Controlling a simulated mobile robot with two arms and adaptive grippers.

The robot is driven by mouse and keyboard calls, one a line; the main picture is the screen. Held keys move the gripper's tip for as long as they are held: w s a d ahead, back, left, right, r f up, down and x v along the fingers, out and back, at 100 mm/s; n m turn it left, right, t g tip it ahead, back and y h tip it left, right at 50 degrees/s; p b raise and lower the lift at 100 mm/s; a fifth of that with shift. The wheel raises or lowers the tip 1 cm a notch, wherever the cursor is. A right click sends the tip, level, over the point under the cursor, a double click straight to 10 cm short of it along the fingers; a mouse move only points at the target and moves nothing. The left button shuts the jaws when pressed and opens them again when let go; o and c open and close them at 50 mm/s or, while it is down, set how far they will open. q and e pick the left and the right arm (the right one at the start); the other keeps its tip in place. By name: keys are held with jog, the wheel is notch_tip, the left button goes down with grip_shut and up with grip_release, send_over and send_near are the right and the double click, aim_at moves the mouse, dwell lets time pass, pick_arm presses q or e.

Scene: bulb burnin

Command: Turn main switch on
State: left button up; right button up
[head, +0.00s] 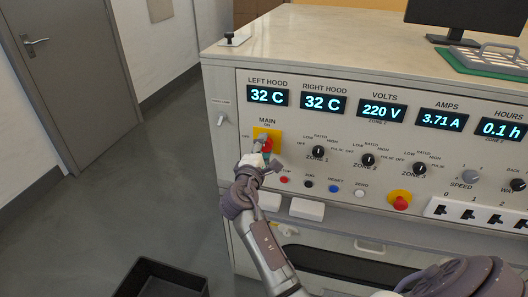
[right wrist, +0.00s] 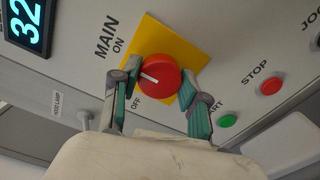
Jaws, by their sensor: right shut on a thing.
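The main switch is a red round knob (right wrist: 160,75) on a yellow plate (right wrist: 193,55). The plate (head: 275,133) also shows in the head view, below the MAIN label. The white mark on the knob points up the panel, toward the ON label; OFF is off to the side. My right gripper (right wrist: 155,95) is shut on the knob, one finger on each side. In the head view my right gripper (head: 262,150) covers most of the knob. My left gripper is not in view.
The panel displays (head: 323,103) are lit. Start and stop buttons (right wrist: 270,86) sit near the switch. A red emergency button (head: 400,202) is farther right. A black bin (head: 160,280) stands on the floor; the floor at left is clear.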

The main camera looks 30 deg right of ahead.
jog(key=shift+m, duration=0.3)
jog(key=o, duration=1.1)
jog(key=shift+o, duration=0.2)
jog(key=v, duration=0.7)
jog(key=shift+s+a, duration=0.2)
